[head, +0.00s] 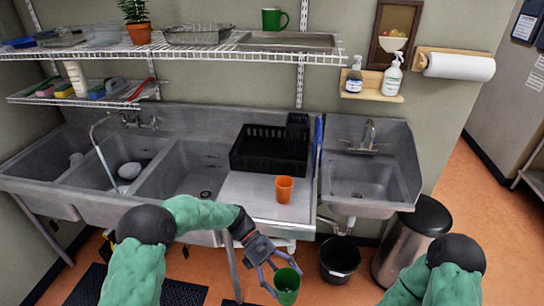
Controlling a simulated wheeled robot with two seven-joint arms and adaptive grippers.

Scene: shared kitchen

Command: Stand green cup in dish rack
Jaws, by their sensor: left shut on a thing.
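A green cup (288,288) is at the bottom of the head view, in front of the sink counter, low and near the floor area in the picture. My left gripper (277,277) is shut on the cup, with its fingers around the rim area. The black dish rack (262,158) stands on the counter's back part, right of the sink basins, and has a taller utensil holder at its right end. The rack looks empty. My right arm enters at the lower right, but its gripper is out of view.
An orange cup (284,190) stands on the drainboard (241,194) in front of the rack. A green mug (274,19) sits on the wire shelf above. A hand sink (366,180) is right of the rack. A black bin (339,259) and a metal bin (409,240) stand on the floor.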

